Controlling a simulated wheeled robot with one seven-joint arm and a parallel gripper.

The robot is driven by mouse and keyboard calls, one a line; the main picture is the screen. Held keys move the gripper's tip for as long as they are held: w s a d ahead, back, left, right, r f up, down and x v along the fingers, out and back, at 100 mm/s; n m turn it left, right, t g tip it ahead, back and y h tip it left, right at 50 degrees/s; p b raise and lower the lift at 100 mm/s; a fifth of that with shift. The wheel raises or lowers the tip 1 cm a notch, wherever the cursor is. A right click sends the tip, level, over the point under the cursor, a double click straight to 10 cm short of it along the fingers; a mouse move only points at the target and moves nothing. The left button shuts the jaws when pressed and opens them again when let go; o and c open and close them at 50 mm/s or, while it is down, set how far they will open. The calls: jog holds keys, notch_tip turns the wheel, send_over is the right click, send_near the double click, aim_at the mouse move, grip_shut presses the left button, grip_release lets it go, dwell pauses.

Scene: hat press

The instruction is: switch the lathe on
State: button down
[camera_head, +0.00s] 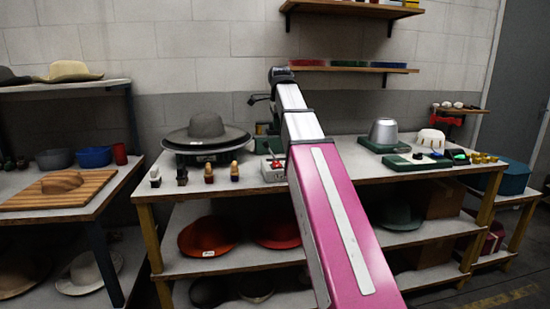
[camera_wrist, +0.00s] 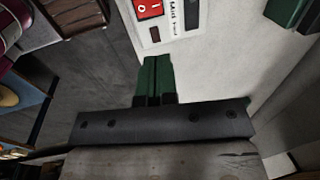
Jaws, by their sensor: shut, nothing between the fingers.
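A red rocker switch (camera_wrist: 148,9), marked O and I, shows at the top edge of the wrist view. It is set in a white box with printed lettering, and its upper part is cut off. The head view shows a pale box (camera_head: 272,171) with a small red part on the middle table, just left of my arm. In the wrist view my gripper (camera_wrist: 157,58) is shut, with nothing between its narrow green fingers. The fingers point towards the box and appear apart from the switch. In the head view the gripper's fingers cannot be made out.
A grey hat (camera_head: 206,126) lies on a round stand at the table's left. Small figures (camera_head: 209,173) stand near the front edge. A metal pot (camera_head: 383,132) and a green tray (camera_head: 415,162) are on the right. Wall shelves (camera_head: 355,70) hang behind my arm.

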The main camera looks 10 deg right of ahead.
send_near(276, 162)
jog(key=f, duration=0.3)
jog(key=w+f, duration=0.1)
jog(key=f, duration=0.2)
jog(key=shift+w+f, duration=0.2)
jog(key=shift+f, duration=0.45)
